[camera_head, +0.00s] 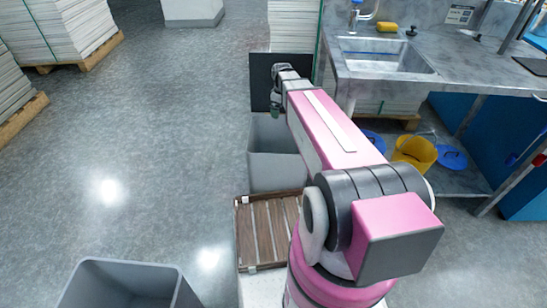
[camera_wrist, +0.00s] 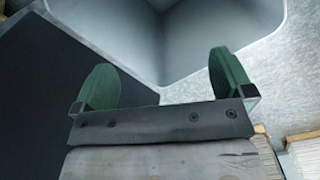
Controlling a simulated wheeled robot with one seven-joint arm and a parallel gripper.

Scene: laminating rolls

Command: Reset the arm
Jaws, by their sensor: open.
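My gripper (camera_wrist: 165,85) shows in the wrist view with its two green fingers wide apart and nothing between them. In the head view my gripper (camera_head: 275,104) is at the far end of my pink arm, which reaches forward. It is above the far end of a grey bin (camera_head: 276,170), in front of a dark upright panel (camera_head: 261,80). In the wrist view the grey bin's inside (camera_wrist: 210,35) fills the top, beyond the fingers. The bin's floor is partly hidden by my arm in the head view.
A brown slatted wooden tray (camera_head: 268,232) lies nearer, partly behind my arm. Another grey bin (camera_head: 128,285) stands at the front left. A sink counter (camera_head: 460,65) is at the right, with a yellow bucket (camera_head: 414,152) below. Stacked sheets (camera_head: 60,30) stand far left. The left floor is clear.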

